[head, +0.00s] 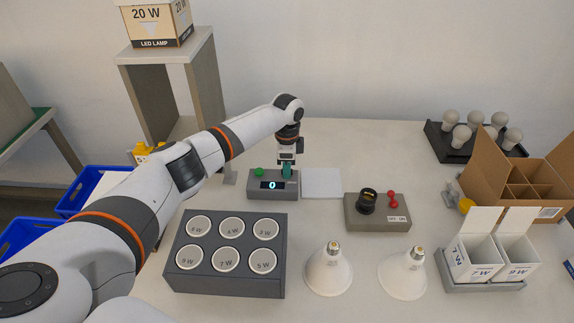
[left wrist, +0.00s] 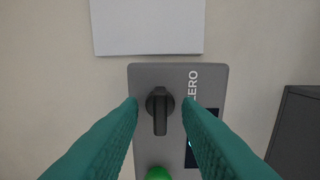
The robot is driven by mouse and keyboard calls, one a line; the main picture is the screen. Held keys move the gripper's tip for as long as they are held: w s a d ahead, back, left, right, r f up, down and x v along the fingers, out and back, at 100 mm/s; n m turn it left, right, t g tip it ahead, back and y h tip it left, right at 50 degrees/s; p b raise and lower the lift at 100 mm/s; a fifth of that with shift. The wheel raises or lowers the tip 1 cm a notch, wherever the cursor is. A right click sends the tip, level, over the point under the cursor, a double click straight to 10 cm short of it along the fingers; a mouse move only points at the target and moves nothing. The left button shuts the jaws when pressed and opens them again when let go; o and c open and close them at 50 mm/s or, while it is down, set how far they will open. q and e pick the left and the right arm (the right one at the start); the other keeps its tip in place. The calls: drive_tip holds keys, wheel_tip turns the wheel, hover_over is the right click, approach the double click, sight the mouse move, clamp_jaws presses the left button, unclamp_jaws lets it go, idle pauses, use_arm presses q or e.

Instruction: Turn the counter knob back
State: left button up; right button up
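The counter (head: 254,193) is a grey box on the table with a lit display reading 0 and a green button (head: 259,172). Its dark knob (left wrist: 160,108) shows in the left wrist view, its bar lying along the box towards the green button; the word ZERO is beside it. In the head view my gripper hides the knob. My left gripper (head: 287,168) points down over the counter's right end. In the left wrist view its teal fingers (left wrist: 160,106) are apart, one on each side of the knob, with gaps visible. My right gripper is not in view.
A white pad (head: 322,183) lies right of the counter. A dark rack (head: 228,283) of round lamps is in front. A grey test box (head: 378,222) with a socket and red switch stands to the right. Two bulbs (head: 328,272) (head: 404,276) stand near the front.

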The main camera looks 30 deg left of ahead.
use_arm(q)
clamp_jaws()
idle(0.3)
